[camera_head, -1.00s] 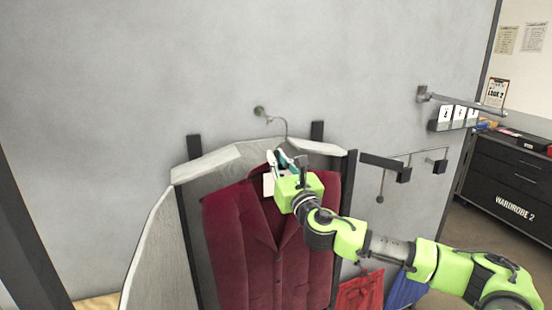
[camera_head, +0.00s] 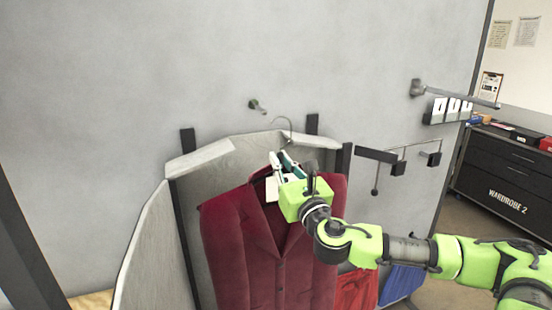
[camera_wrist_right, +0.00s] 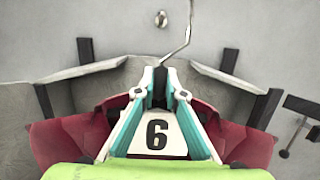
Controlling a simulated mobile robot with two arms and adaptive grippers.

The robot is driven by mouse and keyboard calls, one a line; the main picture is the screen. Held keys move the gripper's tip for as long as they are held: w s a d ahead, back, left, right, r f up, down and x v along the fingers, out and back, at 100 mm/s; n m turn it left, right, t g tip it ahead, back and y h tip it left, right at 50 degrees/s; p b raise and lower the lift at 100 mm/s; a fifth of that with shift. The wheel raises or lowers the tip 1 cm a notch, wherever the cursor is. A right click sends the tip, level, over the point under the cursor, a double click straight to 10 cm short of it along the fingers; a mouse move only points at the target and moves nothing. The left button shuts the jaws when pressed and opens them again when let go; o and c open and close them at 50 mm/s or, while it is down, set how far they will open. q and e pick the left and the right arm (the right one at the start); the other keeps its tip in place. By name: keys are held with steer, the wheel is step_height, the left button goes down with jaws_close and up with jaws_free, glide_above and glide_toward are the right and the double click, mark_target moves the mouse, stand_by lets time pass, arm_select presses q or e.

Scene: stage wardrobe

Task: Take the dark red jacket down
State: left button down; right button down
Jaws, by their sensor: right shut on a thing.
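The dark red jacket (camera_head: 270,250) hangs upright on a hanger whose wire hook (camera_head: 285,124) shows above its collar. My right gripper (camera_head: 285,160) is shut on the hanger at the base of the hook. In the right wrist view the fingers (camera_wrist_right: 160,88) close around the hanger's neck, and the jacket's shoulders (camera_wrist_right: 75,140) spread below on both sides. My left gripper is not in view.
A grey curved panel (camera_head: 140,245) with dark uprights stands around the jacket. A dark rack (camera_head: 376,155) and a wall rail (camera_head: 455,95) are to the right. Red cloth (camera_head: 357,290) and blue cloth (camera_head: 402,284) hang low right. The wall above is clear.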

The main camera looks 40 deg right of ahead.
steer(key=r+b+v, duration=0.1)
steer(key=b+v, duration=0.1)
steer(key=v, duration=0.7)
steer(key=shift+s+r+b, duration=0.3)
steer(key=shift+s+r, duration=0.2)
